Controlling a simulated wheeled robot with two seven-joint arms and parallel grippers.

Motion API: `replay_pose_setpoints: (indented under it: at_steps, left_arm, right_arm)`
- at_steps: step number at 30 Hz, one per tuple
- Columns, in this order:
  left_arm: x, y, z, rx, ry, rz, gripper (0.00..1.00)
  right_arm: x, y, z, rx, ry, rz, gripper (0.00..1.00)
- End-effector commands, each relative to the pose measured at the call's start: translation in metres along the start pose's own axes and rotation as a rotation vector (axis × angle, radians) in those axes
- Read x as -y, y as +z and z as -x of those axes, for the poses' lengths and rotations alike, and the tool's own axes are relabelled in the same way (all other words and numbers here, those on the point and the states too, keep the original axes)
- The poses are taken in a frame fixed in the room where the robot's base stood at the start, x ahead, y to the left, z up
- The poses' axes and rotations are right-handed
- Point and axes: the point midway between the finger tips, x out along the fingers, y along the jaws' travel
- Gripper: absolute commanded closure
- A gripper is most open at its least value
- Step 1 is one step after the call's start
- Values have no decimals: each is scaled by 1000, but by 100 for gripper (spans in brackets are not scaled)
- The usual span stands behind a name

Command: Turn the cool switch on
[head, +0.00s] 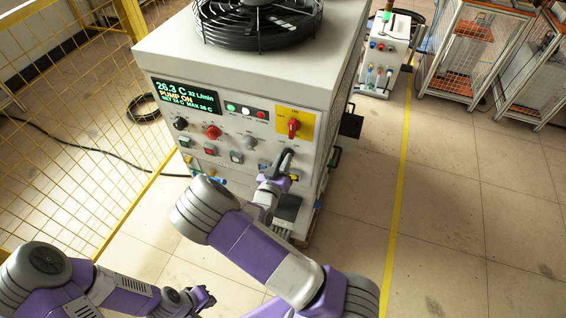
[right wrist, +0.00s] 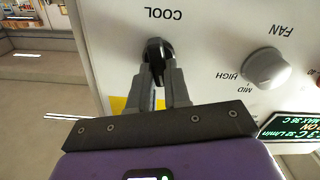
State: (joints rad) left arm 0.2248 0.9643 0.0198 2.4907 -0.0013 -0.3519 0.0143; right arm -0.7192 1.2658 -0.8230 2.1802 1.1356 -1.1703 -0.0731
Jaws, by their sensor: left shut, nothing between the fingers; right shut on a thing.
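The black cool switch (right wrist: 154,48) sits on the white front panel below the word COOL, which appears upside down in the right wrist view. My right gripper (right wrist: 160,74) is shut on this switch, one finger on each side of it. The exact angle of the switch is hard to read. My left gripper (head: 205,298) is shut and empty, low in the head view, well away from the panel.
The grey FAN knob (right wrist: 264,70) is beside the switch. The panel also has a lit display (head: 184,97), a red handle on a yellow plate (head: 306,120) and several buttons. A yellow mesh fence (head: 75,130) stands at left.

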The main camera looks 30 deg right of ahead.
Motion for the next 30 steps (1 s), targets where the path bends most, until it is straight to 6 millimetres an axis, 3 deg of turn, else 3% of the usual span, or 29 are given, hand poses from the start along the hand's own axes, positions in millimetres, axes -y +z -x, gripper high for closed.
replay_pose_setpoints:
  at_steps: [18, 30]
  left_arm:
    - [17, -2, -46, 0, 0, 0, 100]
    - [24, -3, -63, 0, 0, 0, 100]
  right_arm:
    - [-4, 5, 0, 2, 1, -565, 100]
    - [-5, 4, 0, 2, -1, -773, 100]
